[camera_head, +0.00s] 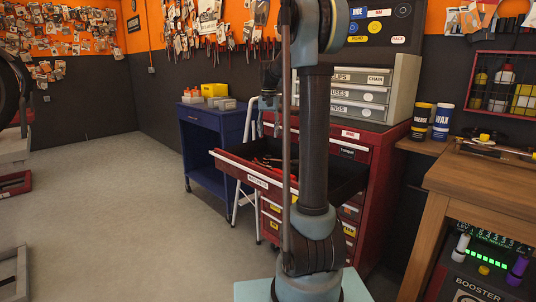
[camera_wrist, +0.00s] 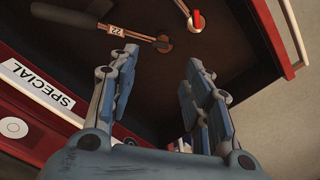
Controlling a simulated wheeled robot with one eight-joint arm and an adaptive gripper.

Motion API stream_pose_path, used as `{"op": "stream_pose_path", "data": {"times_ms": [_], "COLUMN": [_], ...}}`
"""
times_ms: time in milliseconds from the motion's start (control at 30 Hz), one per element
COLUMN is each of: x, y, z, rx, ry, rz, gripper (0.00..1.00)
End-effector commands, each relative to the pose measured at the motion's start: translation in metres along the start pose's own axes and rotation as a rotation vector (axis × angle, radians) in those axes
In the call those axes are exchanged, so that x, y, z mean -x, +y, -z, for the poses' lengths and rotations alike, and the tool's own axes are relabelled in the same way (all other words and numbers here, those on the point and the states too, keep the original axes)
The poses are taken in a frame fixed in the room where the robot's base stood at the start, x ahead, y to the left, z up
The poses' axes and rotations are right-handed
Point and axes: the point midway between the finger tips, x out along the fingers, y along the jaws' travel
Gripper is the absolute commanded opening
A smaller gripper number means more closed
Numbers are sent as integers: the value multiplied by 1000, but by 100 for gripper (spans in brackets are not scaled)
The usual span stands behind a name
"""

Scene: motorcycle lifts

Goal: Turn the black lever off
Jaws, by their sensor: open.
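I cannot make out a black lever for certain in either view. My gripper (camera_wrist: 158,75) is open and empty in the wrist view, above the open drawer of the red cabinet. In the head view my gripper (camera_head: 265,105) is small and partly hidden behind my arm, well left of the booster unit.
The open red drawer (camera_head: 250,177) juts out and holds tools, including one tagged 22 (camera_wrist: 116,29). A wooden bench (camera_head: 480,185) stands at right. A blue cabinet (camera_head: 213,145) and a white stepladder (camera_head: 242,205) stand behind the drawer. The floor at left (camera_head: 110,215) is largely clear.

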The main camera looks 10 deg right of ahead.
Motion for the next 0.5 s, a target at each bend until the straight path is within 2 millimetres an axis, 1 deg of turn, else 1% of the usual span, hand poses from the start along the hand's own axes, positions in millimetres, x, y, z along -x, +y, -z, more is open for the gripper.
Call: {"op": "stream_pose_path", "data": {"times_ms": [33,300,500], "x": [-10,-57,-85], "y": [0,0,0], "z": [0,0,0], "rx": [0,0,0], "ry": [0,0,0], "rz": [0,0,0], "gripper": [45,45,45]}}
